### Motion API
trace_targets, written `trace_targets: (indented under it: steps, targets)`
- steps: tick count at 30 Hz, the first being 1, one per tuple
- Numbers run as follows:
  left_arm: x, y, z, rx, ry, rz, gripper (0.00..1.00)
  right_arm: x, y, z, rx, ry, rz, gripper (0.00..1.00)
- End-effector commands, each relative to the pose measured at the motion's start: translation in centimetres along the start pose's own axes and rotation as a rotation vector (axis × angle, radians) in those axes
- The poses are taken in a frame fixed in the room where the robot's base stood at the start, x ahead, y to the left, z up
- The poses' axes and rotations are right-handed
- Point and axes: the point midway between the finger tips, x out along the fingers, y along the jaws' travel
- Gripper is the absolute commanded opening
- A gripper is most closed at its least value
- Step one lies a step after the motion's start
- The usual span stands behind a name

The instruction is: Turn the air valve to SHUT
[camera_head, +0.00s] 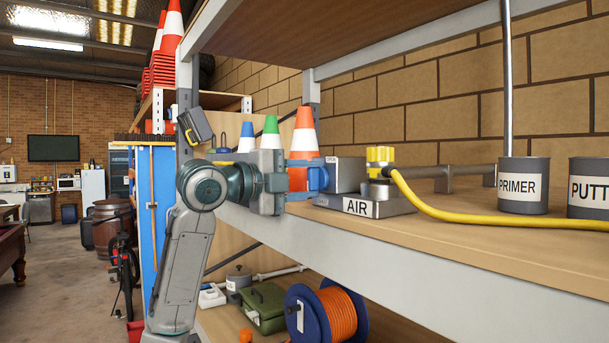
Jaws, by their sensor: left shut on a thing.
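The air valve (386,190) stands on the shelf, with a grey base labelled AIR and a yellow fitting (380,156) on top. A grey block (347,174) with a small label, too small to read surely, stands just left of it. My left gripper (322,178) reaches in from the left at the valve's left side. Its blue fingers are shut on what seems to be the valve's handle, which is mostly hidden by the fingers. The handle's angle cannot be told. My right gripper is not in view.
A yellow hose (450,214) runs from the valve along the shelf (480,245). A PRIMER can (523,187) and a PUTTY can (588,188) stand at right. Traffic cones (304,135) stand behind my gripper. An orange cable reel (337,315) is below. An upper shelf (360,30) hangs overhead.

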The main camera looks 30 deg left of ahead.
Motion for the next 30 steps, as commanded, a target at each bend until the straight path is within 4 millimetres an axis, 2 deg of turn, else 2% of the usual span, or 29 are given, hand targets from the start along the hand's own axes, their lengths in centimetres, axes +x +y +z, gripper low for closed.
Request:
trace_targets:
  steps: [17,18,21,30]
  targets:
    - [0.01,0.15,-0.05,0.031,0.001,0.003,0.19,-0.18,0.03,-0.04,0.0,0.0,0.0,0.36]
    - [0.01,0.16,-0.05,0.031,0.001,0.003,0.48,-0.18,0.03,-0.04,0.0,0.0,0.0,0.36]
    - [0.01,0.14,-0.04,0.031,0.001,0.003,0.64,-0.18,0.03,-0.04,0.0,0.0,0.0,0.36]
    - [-0.16,0.13,0.0,0.03,0.0,0.001,0.64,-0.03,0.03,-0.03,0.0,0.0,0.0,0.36]
